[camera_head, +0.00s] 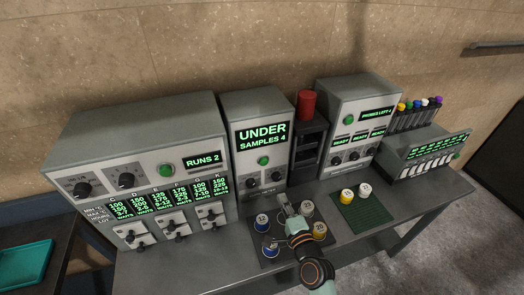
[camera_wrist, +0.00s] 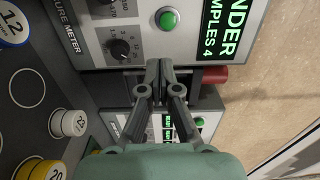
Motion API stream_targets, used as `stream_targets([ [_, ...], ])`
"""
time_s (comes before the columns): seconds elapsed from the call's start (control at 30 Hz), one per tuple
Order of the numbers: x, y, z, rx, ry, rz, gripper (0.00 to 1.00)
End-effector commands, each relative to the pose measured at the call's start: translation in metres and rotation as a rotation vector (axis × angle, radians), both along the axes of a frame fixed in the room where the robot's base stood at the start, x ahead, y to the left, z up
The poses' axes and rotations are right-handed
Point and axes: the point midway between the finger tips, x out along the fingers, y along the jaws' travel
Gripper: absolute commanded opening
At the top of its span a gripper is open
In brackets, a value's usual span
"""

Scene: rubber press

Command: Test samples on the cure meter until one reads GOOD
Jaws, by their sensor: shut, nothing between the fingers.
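The cure meter (camera_head: 258,141) stands mid-bench; its display reads UNDER and SAMPLES 4. In the wrist view its front shows a green button (camera_wrist: 167,18) and a dial (camera_wrist: 122,49). Sample pots stand on the dark mat (camera_head: 290,250): blue (camera_head: 262,221), another blue (camera_head: 270,248), white (camera_head: 307,208) and yellow (camera_head: 319,231). A yellow pot (camera_head: 346,196) and a white pot (camera_head: 364,189) stand on the green mat (camera_head: 361,214). My gripper (camera_wrist: 158,65) is shut and empty in front of the meter. My arm hides part of the dark mat.
A large unit (camera_head: 150,165) reading RUNS 2 is at left. A dark rack with a red cylinder (camera_head: 306,103) stands right of the meter, then a unit (camera_head: 352,120) reading PROBES LEFT 4. Farther right is a unit (camera_head: 425,150) with coloured caps. Bare bench lies around the green mat.

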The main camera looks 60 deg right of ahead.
Motion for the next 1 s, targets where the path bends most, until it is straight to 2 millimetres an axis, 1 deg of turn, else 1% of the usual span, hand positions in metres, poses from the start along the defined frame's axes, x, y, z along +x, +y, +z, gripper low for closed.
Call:
stream_targets([
  [0.03,-0.001,0.004,0.016,0.003,0.002,-0.006,0.0],
  [0.07,-0.002,0.005,0.017,0.003,0.002,-0.01,0.0],
  [0.2,-0.004,0.009,0.017,0.004,0.003,-0.019,0.0],
  [0.57,-0.003,0.008,0.015,0.003,0.002,-0.02,0.0],
  [0.67,0.003,0.002,0.015,0.002,0.002,-0.019,0.0],
  [0.77,0.014,-0.009,0.016,0.002,0.002,-0.019,0.0],
  [1.0,0.053,-0.046,0.015,0.001,0.001,-0.019,0.0],
])
